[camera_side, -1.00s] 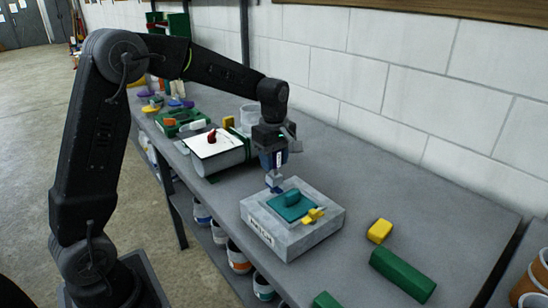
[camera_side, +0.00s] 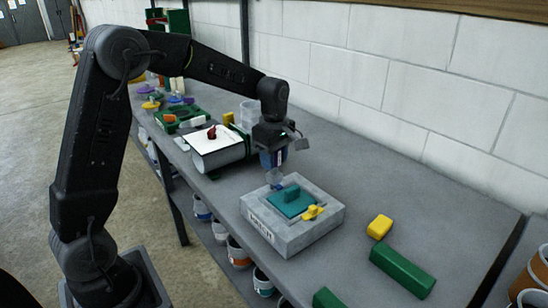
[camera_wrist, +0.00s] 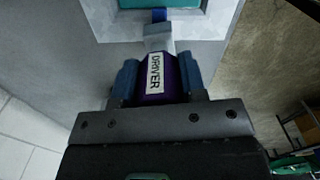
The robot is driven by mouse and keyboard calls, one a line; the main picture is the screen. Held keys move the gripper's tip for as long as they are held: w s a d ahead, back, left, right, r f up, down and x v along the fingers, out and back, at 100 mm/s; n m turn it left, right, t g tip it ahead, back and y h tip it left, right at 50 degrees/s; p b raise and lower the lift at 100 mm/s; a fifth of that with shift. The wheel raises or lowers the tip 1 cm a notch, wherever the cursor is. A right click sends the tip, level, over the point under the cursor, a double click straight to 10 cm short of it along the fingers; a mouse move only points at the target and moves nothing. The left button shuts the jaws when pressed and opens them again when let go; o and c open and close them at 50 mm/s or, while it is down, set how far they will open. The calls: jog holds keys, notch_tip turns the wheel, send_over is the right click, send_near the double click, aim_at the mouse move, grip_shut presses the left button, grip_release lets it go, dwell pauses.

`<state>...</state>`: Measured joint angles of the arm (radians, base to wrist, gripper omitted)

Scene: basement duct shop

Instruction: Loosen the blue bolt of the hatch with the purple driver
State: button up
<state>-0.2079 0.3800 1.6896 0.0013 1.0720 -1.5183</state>
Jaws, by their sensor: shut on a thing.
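The hatch (camera_side: 283,241) is a grey labelled box on the bench with a teal panel (camera_side: 289,203) and a raised teal grip on top. A yellow fastener (camera_side: 313,212) is at the panel's near right edge. The blue bolt (camera_side: 277,186) is at the panel's far left edge, partly covered; it also shows in the wrist view (camera_wrist: 160,14). My gripper (camera_wrist: 157,75) is shut on the purple driver (camera_wrist: 171,72), labelled DRIVER. The driver's grey tip (camera_wrist: 157,36) is at the blue bolt; whether it is fully seated I cannot tell. In the side view my gripper (camera_side: 273,160) is above the hatch's far left edge.
A yellow block (camera_side: 380,227) and a green bar (camera_side: 402,272) lie right of the hatch. Bench behind the hatch is clear up to the white wall.

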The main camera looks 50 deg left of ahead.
jog(key=shift+n, duration=2.6)
jog(key=shift+n, duration=1.7)
